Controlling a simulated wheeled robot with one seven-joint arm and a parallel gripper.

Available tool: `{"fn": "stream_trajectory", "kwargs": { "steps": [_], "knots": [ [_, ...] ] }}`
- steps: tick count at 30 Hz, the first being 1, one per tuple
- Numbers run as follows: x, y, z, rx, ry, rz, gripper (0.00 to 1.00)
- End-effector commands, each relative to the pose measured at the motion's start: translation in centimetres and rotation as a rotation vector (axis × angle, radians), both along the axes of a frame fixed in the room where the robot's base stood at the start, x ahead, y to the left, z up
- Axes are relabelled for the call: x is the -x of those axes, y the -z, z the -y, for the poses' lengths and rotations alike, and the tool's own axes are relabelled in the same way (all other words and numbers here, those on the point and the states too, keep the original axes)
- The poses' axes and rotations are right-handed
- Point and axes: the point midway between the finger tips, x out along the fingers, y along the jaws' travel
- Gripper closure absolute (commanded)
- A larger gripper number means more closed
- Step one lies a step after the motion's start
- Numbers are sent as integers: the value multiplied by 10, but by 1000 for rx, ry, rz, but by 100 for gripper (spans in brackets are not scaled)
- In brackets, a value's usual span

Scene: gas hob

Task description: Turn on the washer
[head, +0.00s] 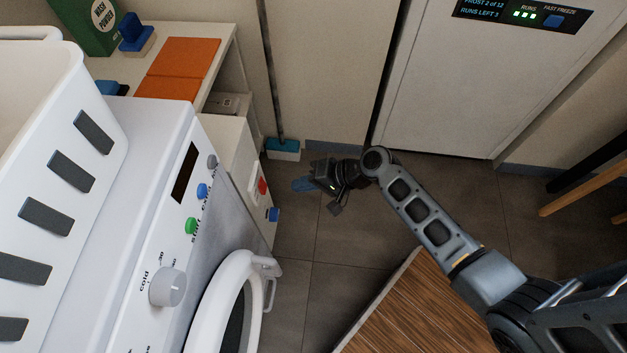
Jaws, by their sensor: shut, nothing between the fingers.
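The white washer (155,130) stands at the left in the head view. Its sloped panel has a dark display (185,172), a grey button (212,161), a blue button (202,190), a green button (191,226) and a large grey dial (167,287). The display shows no lit text that I can see. The round white washer door (208,305) is at the lower front, partly cut off by the frame. My gripper (303,184) is shut and empty, right of the washer over the floor, pointing left and apart from the panel.
A white basket (62,110) sits on the washer. Behind are a green powder box (92,25), an orange item (178,68) and a cabinet with a red button (262,186). A wooden surface (410,310) lies below my arm.

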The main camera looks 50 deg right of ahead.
Motion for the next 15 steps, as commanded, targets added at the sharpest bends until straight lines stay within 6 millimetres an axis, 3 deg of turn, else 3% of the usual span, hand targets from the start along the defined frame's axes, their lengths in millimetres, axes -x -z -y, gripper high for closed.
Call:
{"fn": "stream_trajectory", "kwargs": {
  "steps": [6,15],
  "knots": [
    [-29,25,-22,-1,-4,1,100],
    [-54,28,-39,0,-1,0,100]
  ]
}}
